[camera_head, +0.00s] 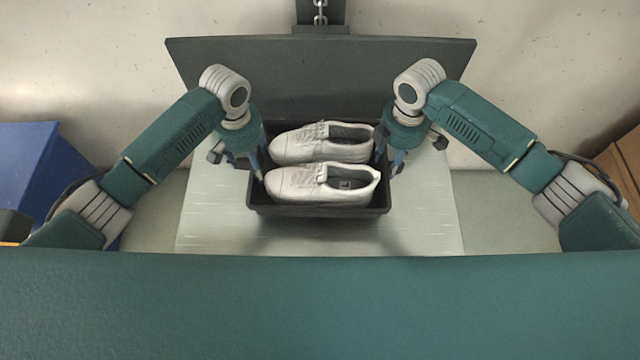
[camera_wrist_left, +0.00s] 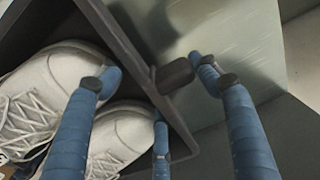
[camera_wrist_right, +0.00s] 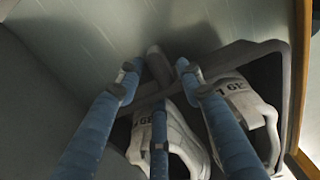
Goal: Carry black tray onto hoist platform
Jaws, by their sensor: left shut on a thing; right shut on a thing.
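The black tray (camera_head: 318,211) holds a pair of white shoes, a rear shoe (camera_head: 305,146) and a front shoe (camera_head: 302,185), side by side. It appears level over the pale metal hoist platform (camera_head: 215,220), with a shadow beneath; any gap is hard to judge. My left gripper (camera_head: 252,166) is shut on the tray's left side; the left wrist view shows its fingers on both sides of the tray wall (camera_wrist_left: 130,50) near a tab. My right gripper (camera_head: 385,158) is shut on the right side, its fingers around a tab (camera_wrist_right: 157,62) in the right wrist view.
A dark upright panel (camera_head: 320,75) stands behind the platform, with a chain (camera_head: 320,12) above it. A blue box (camera_head: 35,165) is at the left, and a brown box (camera_head: 625,160) at the right edge. Bare platform shows on both sides of the tray.

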